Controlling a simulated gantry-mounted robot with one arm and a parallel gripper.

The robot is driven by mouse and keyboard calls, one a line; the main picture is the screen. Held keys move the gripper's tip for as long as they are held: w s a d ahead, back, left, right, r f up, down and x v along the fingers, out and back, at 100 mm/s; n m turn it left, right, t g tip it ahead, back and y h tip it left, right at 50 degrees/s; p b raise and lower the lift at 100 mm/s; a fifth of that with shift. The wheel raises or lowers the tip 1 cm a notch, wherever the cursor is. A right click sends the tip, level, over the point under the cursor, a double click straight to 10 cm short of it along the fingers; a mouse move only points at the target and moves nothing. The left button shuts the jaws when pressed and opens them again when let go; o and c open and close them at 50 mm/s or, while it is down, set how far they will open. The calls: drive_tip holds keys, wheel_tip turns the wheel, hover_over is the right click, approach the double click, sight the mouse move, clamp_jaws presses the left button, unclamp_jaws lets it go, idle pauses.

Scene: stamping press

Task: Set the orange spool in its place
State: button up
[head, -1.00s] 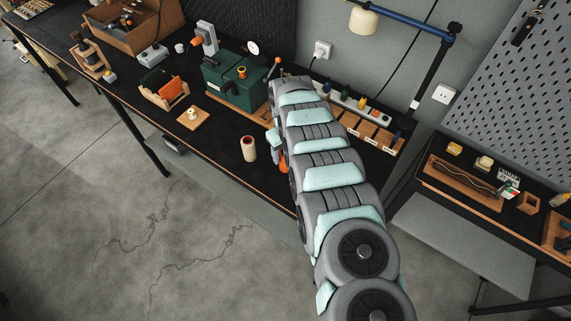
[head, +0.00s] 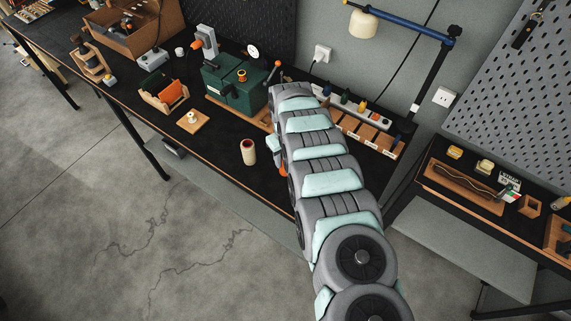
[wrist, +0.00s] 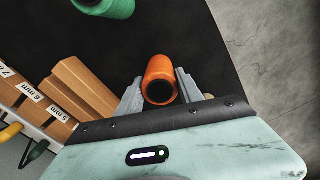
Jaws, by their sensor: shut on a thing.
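The orange spool (wrist: 160,76) sits between the two grey fingers of my gripper (wrist: 160,82) in the wrist view. The gripper is shut on it, with the spool's dark open end facing the camera. In the head view my arm hides most of the gripper. A bit of orange (head: 284,170) shows at the arm's left edge, above the front of the black bench (head: 222,140). A green spool (wrist: 103,5) shows at the top of the wrist view, apart from the gripper. I cannot tell which spot is the orange spool's place.
A green machine (head: 232,94) stands at the back of the bench. A cream roll (head: 248,152) stands near the front edge, left of my arm. A small wooden board with a white peg (head: 192,121) lies further left. Labelled wooden bins (wrist: 62,104) are close left of the gripper.

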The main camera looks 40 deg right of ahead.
drive_tip(key=shift+r+p, duration=3.85)
drive_tip(key=shift+r, duration=2.7)
drive_tip(key=shift+c, duration=0.5)
